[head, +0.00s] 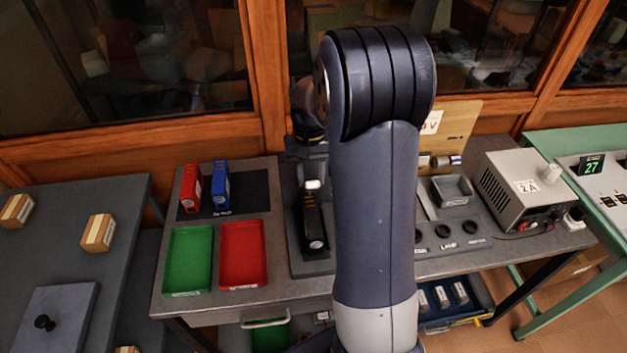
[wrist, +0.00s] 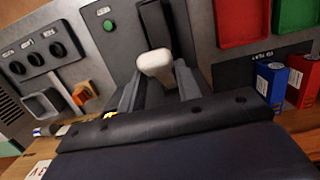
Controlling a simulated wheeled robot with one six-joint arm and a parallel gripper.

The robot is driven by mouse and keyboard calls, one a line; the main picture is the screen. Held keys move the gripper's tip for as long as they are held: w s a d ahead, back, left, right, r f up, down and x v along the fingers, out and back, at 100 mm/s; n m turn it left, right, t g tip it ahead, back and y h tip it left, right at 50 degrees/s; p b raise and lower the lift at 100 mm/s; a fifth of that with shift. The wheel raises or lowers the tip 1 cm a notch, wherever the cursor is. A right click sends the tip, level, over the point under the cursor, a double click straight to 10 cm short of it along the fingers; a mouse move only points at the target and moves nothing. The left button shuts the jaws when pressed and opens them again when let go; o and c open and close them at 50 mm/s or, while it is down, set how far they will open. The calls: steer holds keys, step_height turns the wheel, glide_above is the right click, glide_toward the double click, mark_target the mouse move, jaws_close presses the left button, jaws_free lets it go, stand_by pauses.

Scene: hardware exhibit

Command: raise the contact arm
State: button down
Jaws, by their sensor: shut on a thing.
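The contact arm is a dark lever (head: 312,222) on a grey base plate (head: 320,267), left of my arm in the head view. Its pale knob (head: 313,184) shows at its far end. In the wrist view the white knob (wrist: 155,66) sits between the two grey fingers of my gripper (wrist: 158,76), which is shut on it. The black bar (wrist: 153,24) of the lever runs up the picture beyond the knob. In the head view my own arm hides much of the gripper and the right side of the device.
Green (head: 188,262) and red (head: 242,255) trays lie left of the device, with red (head: 190,188) and blue (head: 220,186) blocks behind them. A row of black knobs (head: 443,231) and a power supply (head: 522,190) stand on the right. Wooden window frames close the back.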

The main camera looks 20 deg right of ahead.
steer(key=w, duration=0.1)
steer(key=w+g+p, duration=0.1)
steer(key=w+d+r+g+p, duration=0.1)
steer(key=shift+w+y, duration=0.35)
steer(key=shift+y, duration=0.05)
steer(key=shift+w+d+g+y+p, duration=0.2)
steer(key=shift+w+d+g+p, duration=0.05)
steer(key=shift+w+g, duration=0.55)
steer(key=shift+w+d+g+y+p, duration=0.25)
steer(key=shift+w+g, duration=0.45)
steer(key=shift+g, duration=0.2)
steer(key=c, duration=1.4)
jaws_free()
steer(key=shift+o, duration=0.7)
steer(key=shift+w, duration=0.2)
steer(key=shift+o, duration=1.3)
steer(key=shift+r, duration=0.15)
steer(key=shift+s, duration=0.2)
